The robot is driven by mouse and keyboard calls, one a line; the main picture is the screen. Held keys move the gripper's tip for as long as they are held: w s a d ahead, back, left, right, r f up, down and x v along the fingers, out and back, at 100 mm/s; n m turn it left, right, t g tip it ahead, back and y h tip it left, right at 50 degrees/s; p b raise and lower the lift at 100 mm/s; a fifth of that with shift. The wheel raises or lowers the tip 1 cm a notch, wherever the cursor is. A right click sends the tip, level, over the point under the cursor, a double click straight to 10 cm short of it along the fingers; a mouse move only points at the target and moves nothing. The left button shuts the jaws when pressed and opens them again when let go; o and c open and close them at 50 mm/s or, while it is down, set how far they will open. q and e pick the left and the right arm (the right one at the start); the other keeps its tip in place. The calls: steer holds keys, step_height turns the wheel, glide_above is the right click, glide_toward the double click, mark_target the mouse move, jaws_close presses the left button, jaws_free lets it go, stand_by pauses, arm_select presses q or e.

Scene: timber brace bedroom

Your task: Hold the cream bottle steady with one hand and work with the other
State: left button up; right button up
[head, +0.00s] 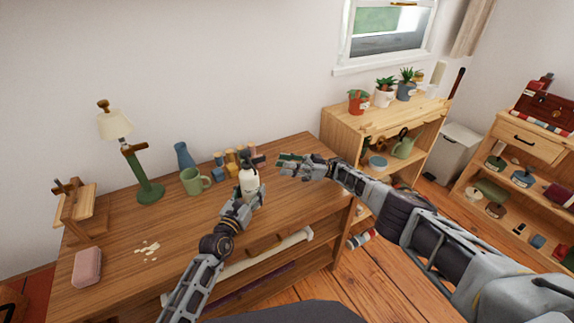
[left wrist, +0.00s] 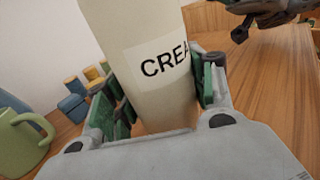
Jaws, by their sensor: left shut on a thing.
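In the left wrist view the bottle (left wrist: 158,95) fills the middle, with a white label reading "CREA". My left gripper (head: 247,197) is shut on it, a green-padded finger on each side. My right gripper (head: 292,164) is to the right of the bottle, apart from it, above the desk. Its fingers look spread with nothing between them. Part of it shows at the top right of the left wrist view (left wrist: 262,12).
A green mug (head: 192,181), a blue vase (head: 184,156) and several small coloured jars (head: 231,160) stand behind and left of the bottle. A green lamp (head: 145,178) is farther left. Pale crumbs (head: 147,250) and a pink block (head: 87,267) lie at the left front.

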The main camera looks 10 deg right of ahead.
arm_select(q)
steer(key=o, duration=1.3)
steer(key=shift+s+a, duration=0.1)
steer(key=shift+v, duration=5.85)
steer(key=shift+r, duration=0.1)
step_height(320, 180, up, 9)
steer(key=p, duration=0.9)
steer(key=shift+r+p, duration=0.4)
steer(key=shift+p, duration=0.15)
